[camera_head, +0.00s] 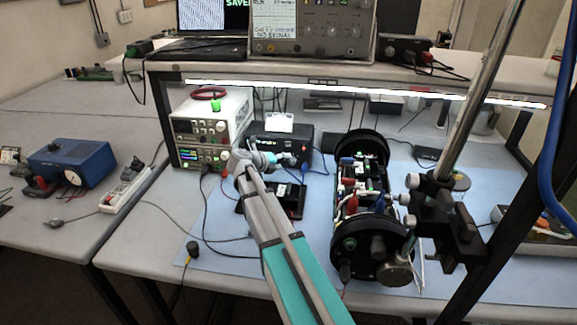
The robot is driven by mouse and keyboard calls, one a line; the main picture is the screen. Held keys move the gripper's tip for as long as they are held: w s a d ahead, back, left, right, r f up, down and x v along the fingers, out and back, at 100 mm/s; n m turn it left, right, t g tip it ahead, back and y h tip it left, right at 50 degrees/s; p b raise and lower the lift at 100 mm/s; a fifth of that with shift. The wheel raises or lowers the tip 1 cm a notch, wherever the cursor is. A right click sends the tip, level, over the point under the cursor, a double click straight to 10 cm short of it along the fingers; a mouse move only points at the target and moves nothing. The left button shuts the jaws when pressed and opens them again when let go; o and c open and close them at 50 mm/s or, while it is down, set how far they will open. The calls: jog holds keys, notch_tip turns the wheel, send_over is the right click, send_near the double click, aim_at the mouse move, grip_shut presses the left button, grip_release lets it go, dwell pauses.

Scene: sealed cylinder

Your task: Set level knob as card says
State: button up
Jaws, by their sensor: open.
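My teal and grey arm reaches up from the bottom centre, and my gripper (292,160) is at its far end, pointing right. It is open and sits in front of a black instrument box (262,133) on the blue mat, hiding part of the box's front. A small lit display shows on that front. I cannot make out which control is the level knob, or whether a fingertip touches one. A white card (279,122) stands on top of the box; its writing is too small to read.
A white power supply (207,128) stands left of the box. An open black cylinder frame (362,190) with electronics lies to the right, near a clamp stand (446,215). A dark device (283,200) lies beside my arm. An oscilloscope (313,28) is on the shelf (200,64).

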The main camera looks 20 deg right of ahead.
aim_at(289, 161)
jog(key=shift+b+x, duration=0.45)
jog(key=shift+x, duration=1.3)
grip_shut()
